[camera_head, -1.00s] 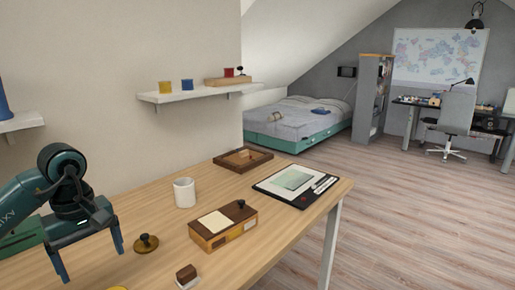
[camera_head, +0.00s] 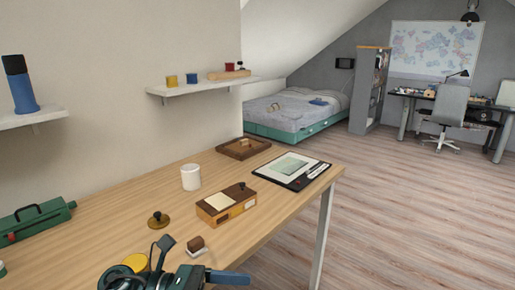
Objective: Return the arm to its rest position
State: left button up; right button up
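My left gripper (camera_head: 208,260) is at the bottom of the head view, low over the near edge of the desk (camera_head: 110,228). Its two fingers are spread apart with nothing seen between them, so it is open. One finger points up in the picture and the other points right. The small brown-topped block (camera_head: 196,244) lies just beyond the fingers, and a yellow disc (camera_head: 136,262) is partly hidden behind the gripper. My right gripper is not in view.
On the desk stand a brass knobbed piece (camera_head: 158,220), a white mug (camera_head: 191,177), a wooden box (camera_head: 226,203), a wooden tray (camera_head: 243,148), a dark board (camera_head: 292,171) and a green case (camera_head: 36,222). A wall shelf (camera_head: 195,88) hangs above. Floor at right is clear.

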pick_arm(q)
jog(key=w+a+f+n+t+y+p, duration=0.1)
jog(key=a+f+n+t+y, duration=0.15)
jog(key=n+t, duration=0.6)
jog(key=a+f+n+t+y+p, duration=0.1)
jog(key=n+t+y, duration=0.2)
jog(key=n, duration=1.1)
jog(key=w+a+f+n+t+y, duration=0.1)
jog(key=a+f+n+t+y, duration=0.1)
jog(key=n+t, duration=0.65)
jog(key=s+a+f+n+g+y, duration=0.2)
jog(key=s+f+n+g+y, duration=0.1)
jog(key=f+n, duration=0.4)
jog(key=s+a+f+n+g+y+p, duration=0.1)
jog(key=s+a+f+n+g+y, duration=0.1)
jog(key=s+f+n+g, duration=0.3)
jog(key=s+f+n+y, duration=0.1)
jog(key=s+f+n, duration=0.2)
jog(key=n, duration=0.2)
jog(key=shift+s+a+f+g+y, duration=0.15)
jog(key=shift+s+a+g+y, duration=0.15)
jog(key=shift+g+y, duration=0.1)
